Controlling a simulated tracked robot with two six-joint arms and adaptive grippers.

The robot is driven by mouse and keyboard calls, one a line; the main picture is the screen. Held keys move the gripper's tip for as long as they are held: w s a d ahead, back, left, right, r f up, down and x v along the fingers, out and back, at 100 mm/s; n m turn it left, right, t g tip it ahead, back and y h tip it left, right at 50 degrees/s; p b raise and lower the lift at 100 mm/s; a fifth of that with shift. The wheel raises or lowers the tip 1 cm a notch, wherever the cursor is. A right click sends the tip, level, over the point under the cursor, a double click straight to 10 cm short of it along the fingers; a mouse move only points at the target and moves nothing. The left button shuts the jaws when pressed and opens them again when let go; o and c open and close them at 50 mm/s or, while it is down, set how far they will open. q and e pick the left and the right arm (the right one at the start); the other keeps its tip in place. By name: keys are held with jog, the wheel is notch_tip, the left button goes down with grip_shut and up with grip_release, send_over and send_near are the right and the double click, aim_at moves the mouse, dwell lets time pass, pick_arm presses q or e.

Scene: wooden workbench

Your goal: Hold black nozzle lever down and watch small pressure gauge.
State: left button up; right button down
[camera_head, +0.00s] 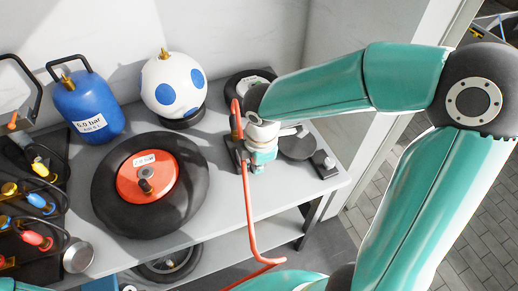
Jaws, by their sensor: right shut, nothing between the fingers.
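My right gripper (258,166) is at the right part of the grey bench, pointing down beside an orange hose (249,205). Its fingers are shut, with nothing seen between them. A dark piece (232,152) lies on the bench just left of the gripper, next to the hose; I cannot tell whether it is the black nozzle lever or whether the gripper touches it. A small round silver piece (78,257), possibly the gauge, is at the lower left; no dial is readable. My left gripper is not in view.
A black wheel with a red hub (132,174) lies mid-bench. Behind it stand a blue gas bottle (88,104) and a blue-spotted white ball (174,84). Coloured hose fittings (38,203) crowd the left. A dark disc (297,147) and small block (325,164) lie right of the gripper.

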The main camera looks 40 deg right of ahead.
notch_tip(320, 180, up, 4)
jog(key=p, duration=0.3)
notch_tip(320, 180, up, 10)
jog(key=shift+s+f, duration=0.15)
jog(key=shift+s, duration=0.2)
dwell(1.4)
